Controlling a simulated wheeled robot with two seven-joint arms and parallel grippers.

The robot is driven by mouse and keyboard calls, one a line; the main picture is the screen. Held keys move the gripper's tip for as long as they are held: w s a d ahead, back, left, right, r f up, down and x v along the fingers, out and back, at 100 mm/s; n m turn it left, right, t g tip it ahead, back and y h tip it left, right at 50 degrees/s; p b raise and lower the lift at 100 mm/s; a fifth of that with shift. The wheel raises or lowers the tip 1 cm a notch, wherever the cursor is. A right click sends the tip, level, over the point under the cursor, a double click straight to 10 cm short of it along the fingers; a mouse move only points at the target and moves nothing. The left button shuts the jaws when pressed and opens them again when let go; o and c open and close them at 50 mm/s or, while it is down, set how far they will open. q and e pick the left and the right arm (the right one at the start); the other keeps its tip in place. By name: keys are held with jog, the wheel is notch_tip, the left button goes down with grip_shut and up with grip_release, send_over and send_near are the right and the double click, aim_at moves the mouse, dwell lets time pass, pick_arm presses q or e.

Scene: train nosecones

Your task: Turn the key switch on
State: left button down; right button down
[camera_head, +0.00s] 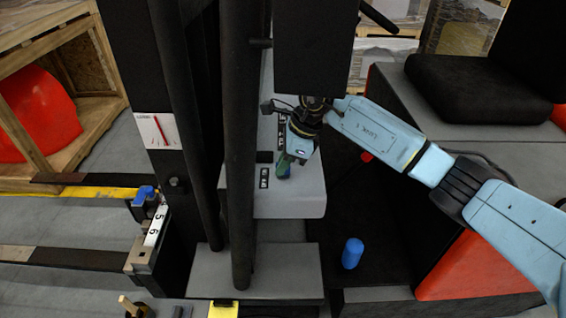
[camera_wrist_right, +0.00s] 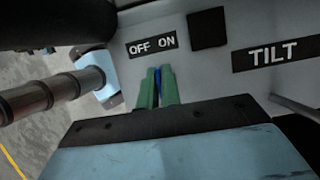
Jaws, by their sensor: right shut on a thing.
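The key switch (camera_wrist_right: 158,76) shows as a narrow blue piece between my right gripper's green fingers in the right wrist view. It sits on a grey control panel (camera_head: 300,200), just below the black "OFF ON" label (camera_wrist_right: 152,44). My right gripper (camera_head: 284,168) reaches down to the panel from the right in the head view, and its fingers (camera_wrist_right: 157,86) are shut on the key. The fingers hide most of the key, and I cannot tell whether it points to OFF or ON. My left gripper is not in view.
A black "TILT" label (camera_wrist_right: 276,52) and a black square (camera_wrist_right: 208,28) are beside the switch label. Dark vertical posts (camera_head: 240,140) stand left of the panel. A blue cylinder (camera_head: 352,253) stands below right. A black seat (camera_head: 470,88) is at upper right.

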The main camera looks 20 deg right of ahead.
jog(key=m+t, duration=0.1)
jog(key=m, duration=0.2)
jog(key=shift+m+h, duration=0.4)
jog(key=m+t, duration=0.1)
jog(key=m, duration=0.2)
jog(key=shift+m+h+b, duration=0.3)
jog(key=shift+h+b, duration=0.05)
jog(key=shift+h, duration=0.05)
jog(key=m+t+h+b, duration=0.1)
jog(key=m, duration=0.2)
jog(key=shift+m+h+b, duration=0.75)
jog(key=shift+m+h, duration=0.15)
jog(key=shift+m, duration=1.2)
jog(key=c, duration=1.6)
grip_release()
